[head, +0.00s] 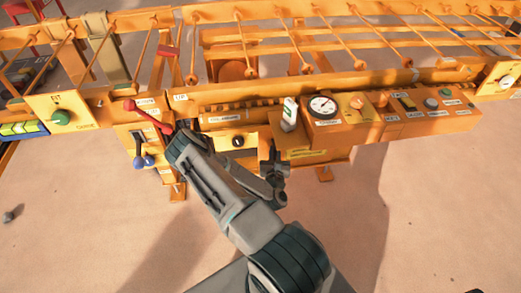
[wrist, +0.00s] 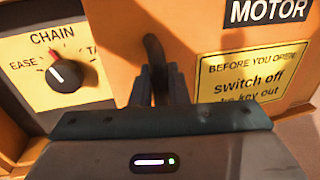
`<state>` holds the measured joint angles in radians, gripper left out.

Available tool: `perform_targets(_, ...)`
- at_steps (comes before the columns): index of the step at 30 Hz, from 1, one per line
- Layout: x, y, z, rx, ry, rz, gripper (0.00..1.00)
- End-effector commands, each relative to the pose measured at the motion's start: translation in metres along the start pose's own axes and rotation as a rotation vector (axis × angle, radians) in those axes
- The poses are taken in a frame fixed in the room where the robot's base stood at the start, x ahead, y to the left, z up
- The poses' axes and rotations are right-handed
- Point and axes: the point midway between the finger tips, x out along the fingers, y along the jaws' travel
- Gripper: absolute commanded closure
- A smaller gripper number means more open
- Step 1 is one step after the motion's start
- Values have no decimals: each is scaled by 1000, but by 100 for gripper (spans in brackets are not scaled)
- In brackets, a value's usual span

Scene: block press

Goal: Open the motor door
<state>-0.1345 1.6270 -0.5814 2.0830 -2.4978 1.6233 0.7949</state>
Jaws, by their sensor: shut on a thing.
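The motor door (wrist: 205,30) is an orange panel with a black MOTOR label (wrist: 268,11) and a yellow warning sign (wrist: 252,75). Its dark curved handle (wrist: 154,52) stands near the panel's left side. My gripper (wrist: 155,80) is shut on this handle, one finger on each side. In the head view my gripper (head: 272,152) is at the front of the orange machine, left of the yellow sign (head: 308,153). My wrist hides part of the door's lower area. I cannot tell from these views whether the door stands ajar.
A chain dial (wrist: 66,76) is just left of the door. A white bottle (head: 289,115) and a gauge (head: 321,106) stand above. The floor (head: 440,200) in front is clear.

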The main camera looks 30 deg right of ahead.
Motion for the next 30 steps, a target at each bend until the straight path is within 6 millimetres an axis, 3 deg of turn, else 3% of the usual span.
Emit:
perform_targets(1, 0, -9, 1, -4, 5, -7, 100)
perform_targets(6, 2, -20, -1, -2, 5, -6, 100)
perform_targets(17, 3, -22, -2, -1, 4, -5, 100)
perform_targets(18, 3, -22, -2, -1, 4, -5, 83)
perform_targets(20, 3, -22, -2, -1, 4, -5, 67)
perform_targets(30, 1, -21, -1, -1, 1, -3, 67)
